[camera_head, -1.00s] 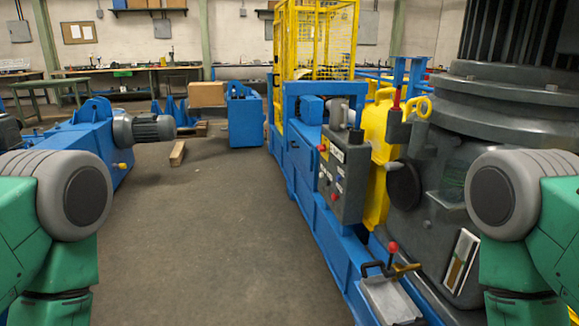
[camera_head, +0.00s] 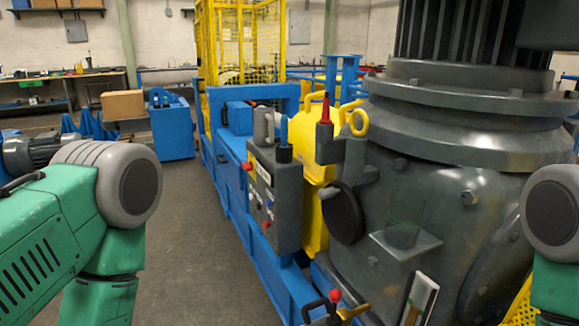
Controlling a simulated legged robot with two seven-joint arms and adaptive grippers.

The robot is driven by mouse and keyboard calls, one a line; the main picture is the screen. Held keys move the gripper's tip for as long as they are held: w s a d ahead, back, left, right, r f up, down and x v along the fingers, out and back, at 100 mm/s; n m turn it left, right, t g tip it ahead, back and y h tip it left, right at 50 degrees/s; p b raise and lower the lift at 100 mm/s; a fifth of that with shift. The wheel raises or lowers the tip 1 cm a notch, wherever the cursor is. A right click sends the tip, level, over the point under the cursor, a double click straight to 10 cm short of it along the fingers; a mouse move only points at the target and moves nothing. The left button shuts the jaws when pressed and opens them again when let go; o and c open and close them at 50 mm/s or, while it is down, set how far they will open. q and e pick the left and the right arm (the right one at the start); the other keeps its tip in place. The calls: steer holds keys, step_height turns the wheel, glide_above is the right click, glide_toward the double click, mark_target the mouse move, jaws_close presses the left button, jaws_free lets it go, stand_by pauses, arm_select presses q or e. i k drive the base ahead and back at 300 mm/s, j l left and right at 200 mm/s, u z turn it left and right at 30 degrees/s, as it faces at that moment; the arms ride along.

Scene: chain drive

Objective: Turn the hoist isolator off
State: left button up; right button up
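A dark post with a blue top (camera_head: 283,135) stands on the box beside a grey cylinder. A red-tipped handle (camera_head: 325,110) rises from a grey bracket to the right. A lever with a red knob (camera_head: 335,296) shows low at the bottom edge. I cannot tell which of these is the hoist isolator. My green left and right arms show at the two sides, but neither gripper is in view.
A large grey motor housing (camera_head: 455,190) fills the right side. A yellow guard (camera_head: 316,205) stands behind the control box. The blue frame (camera_head: 225,190) runs back to a yellow cage (camera_head: 240,45). Open floor (camera_head: 190,220) lies left of the frame.

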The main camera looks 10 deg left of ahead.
mark_target(247, 166)
steer(key=i+j+z, duration=0.4)
steer(key=j+z, duration=0.15)
steer(key=i+j+z, duration=0.1)
steer(key=j+z, duration=0.15)
steer(key=j, duration=0.25)
steer(key=i+j+z, duration=0.1)
steer(key=j+z, duration=0.15)
steer(key=j, duration=0.15)
